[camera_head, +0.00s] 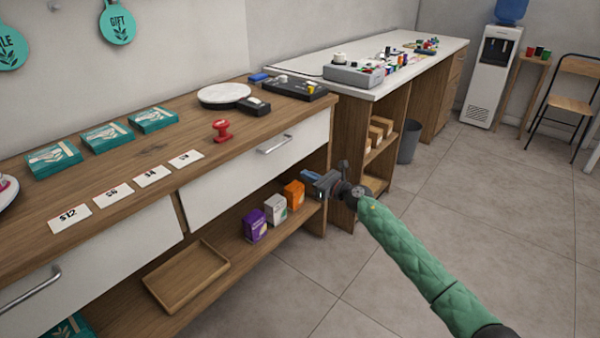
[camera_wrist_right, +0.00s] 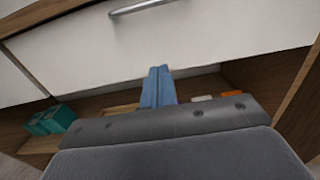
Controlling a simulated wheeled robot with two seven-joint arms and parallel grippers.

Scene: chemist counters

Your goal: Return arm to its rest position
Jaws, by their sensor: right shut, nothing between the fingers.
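My right arm, in a green quilted sleeve, comes in from the lower right in the head view. My right gripper (camera_head: 309,177) is in front of the counter's right end, below the white drawer (camera_head: 262,160) and near the orange box (camera_head: 294,193) on the shelf. In the right wrist view its blue fingers (camera_wrist_right: 158,86) are together with nothing between them, pointing toward the open shelf below the drawer front. My left gripper is not in view.
The lower shelf holds a purple box (camera_head: 255,226), a white box (camera_head: 275,208) and a wooden tray (camera_head: 188,273). Price cards, teal boxes and a red stamp (camera_head: 221,130) are on the countertop (camera_head: 130,171). Tiled floor (camera_head: 460,190) lies open at right.

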